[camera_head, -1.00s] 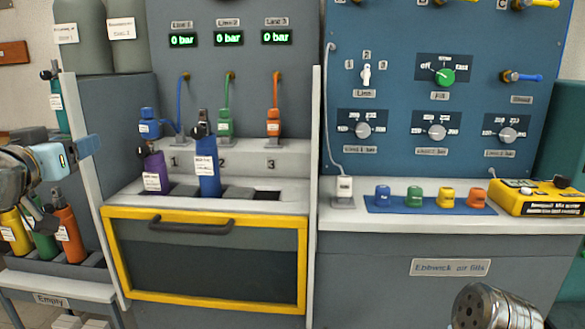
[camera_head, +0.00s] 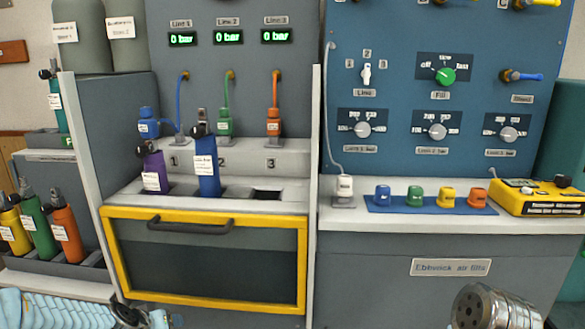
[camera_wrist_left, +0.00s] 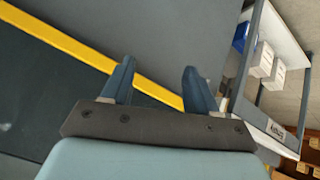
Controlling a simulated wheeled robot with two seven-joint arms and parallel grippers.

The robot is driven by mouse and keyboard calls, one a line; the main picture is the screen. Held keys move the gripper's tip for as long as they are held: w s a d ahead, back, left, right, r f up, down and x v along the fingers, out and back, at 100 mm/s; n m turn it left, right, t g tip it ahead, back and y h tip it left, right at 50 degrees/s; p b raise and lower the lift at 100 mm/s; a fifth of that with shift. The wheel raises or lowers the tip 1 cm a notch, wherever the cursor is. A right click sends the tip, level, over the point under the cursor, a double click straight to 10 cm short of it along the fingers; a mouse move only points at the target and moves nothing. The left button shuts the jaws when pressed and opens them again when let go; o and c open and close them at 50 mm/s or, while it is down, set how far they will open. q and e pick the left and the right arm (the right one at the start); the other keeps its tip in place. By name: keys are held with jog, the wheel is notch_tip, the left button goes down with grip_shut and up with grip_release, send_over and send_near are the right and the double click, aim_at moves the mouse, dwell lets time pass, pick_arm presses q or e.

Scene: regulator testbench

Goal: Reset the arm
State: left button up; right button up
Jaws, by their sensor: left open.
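My left arm (camera_head: 60,306) lies low along the bottom left edge in the head view, and its hand is mostly cut off by the frame. In the left wrist view my left gripper (camera_wrist_left: 156,80) is open, with two blue fingers apart and nothing between them. Beyond the fingers are a grey panel and the yellow frame (camera_wrist_left: 62,45) of the fill-station door. A metal part of my right arm (camera_head: 489,306) shows at the bottom right in the head view. My right gripper is out of view.
A purple cylinder (camera_head: 155,172) and a blue cylinder (camera_head: 207,168) stand in the bay above the yellow-framed door (camera_head: 205,304). Yellow, green and orange cylinders (camera_head: 67,235) stand in the left rack. Several coloured caps (camera_head: 414,197) sit on the right counter.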

pick_arm(q)
jog(key=s+d+f+g+h, duration=0.1)
jog(key=s+d+f+g, duration=0.1)
jog(key=s+d+f, duration=0.3)
jog(key=s+d+f+g, duration=0.1)
jog(key=s+f, duration=0.2)
jog(key=f, duration=0.4)
jog(key=s+d+f+g+h, duration=0.1)
jog(key=s+d+f+g, duration=0.1)
jog(key=s+d+f, duration=0.35)
jog(key=s+d+f+g+h, duration=0.1)
jog(key=s+d+f+g, duration=0.15)
jog(key=s+f, duration=0.35)
jog(key=s+d+f+g, duration=0.1)
jog(key=s+d+f, duration=0.2)
jog(key=s, duration=0.5)
jog(key=w+d+r+m, duration=0.2)
jog(key=w+d, duration=0.1)
jog(key=shift+w+r+t, duration=0.15)
jog(key=shift+r+t, duration=0.1)
jog(key=shift+t, duration=0.1)
